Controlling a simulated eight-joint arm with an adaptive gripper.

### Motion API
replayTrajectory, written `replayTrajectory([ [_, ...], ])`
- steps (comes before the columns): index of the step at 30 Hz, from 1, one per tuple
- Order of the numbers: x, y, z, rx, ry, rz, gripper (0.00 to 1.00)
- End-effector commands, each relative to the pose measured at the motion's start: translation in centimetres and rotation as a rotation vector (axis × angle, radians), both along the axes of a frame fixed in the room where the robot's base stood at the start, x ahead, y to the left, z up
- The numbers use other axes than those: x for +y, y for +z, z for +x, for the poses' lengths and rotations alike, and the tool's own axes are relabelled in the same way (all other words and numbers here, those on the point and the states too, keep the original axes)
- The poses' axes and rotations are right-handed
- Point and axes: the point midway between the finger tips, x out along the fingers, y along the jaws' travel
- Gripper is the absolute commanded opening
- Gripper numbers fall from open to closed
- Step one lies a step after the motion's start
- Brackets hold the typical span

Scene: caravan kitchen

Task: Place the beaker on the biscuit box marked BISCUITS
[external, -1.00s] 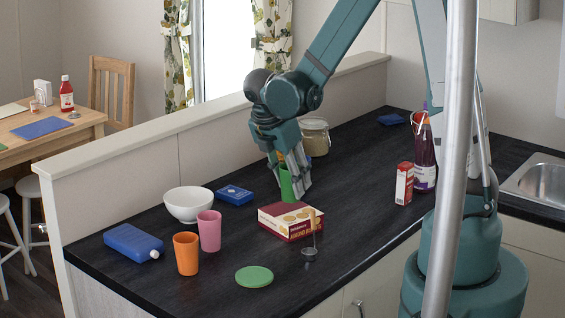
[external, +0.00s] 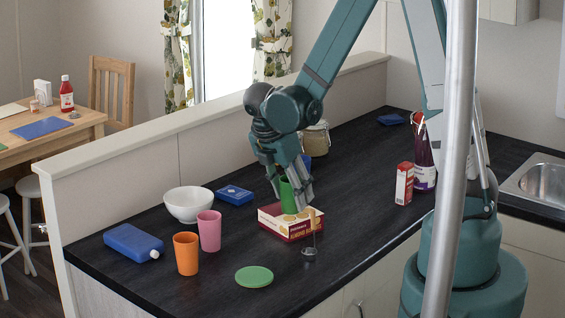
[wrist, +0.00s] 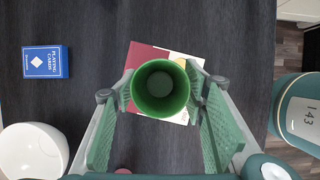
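The green beaker (external: 288,196) is upright between the fingers of my gripper (external: 292,190), and the fingers are shut on it. In the wrist view the beaker (wrist: 161,88) shows its open mouth, with a finger against each side. The biscuit box (external: 284,226), red and cream, lies flat on the counter. In the external view the beaker is over the box; I cannot tell whether its base touches the top. In the wrist view the box (wrist: 146,52) shows behind the beaker, which hides much of it. Other beakers, pink (external: 209,231) and orange (external: 187,253), stand to the left.
A white bowl (external: 188,204), a blue card box (external: 234,195) and a blue bottle (external: 133,243) are on the left. A green disc (external: 254,276) lies in front.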

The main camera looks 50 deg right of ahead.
Motion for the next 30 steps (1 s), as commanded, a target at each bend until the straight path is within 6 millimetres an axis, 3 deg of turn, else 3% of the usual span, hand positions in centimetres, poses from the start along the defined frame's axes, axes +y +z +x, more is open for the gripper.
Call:
replayTrajectory([
  [19, 0.1, 0.7, 0.0, 0.0, 0.0, 0.0, 0.49],
  [30, 1.4, 3.8, 0.0, -0.001, 0.001, 0.0, 0.49],
])
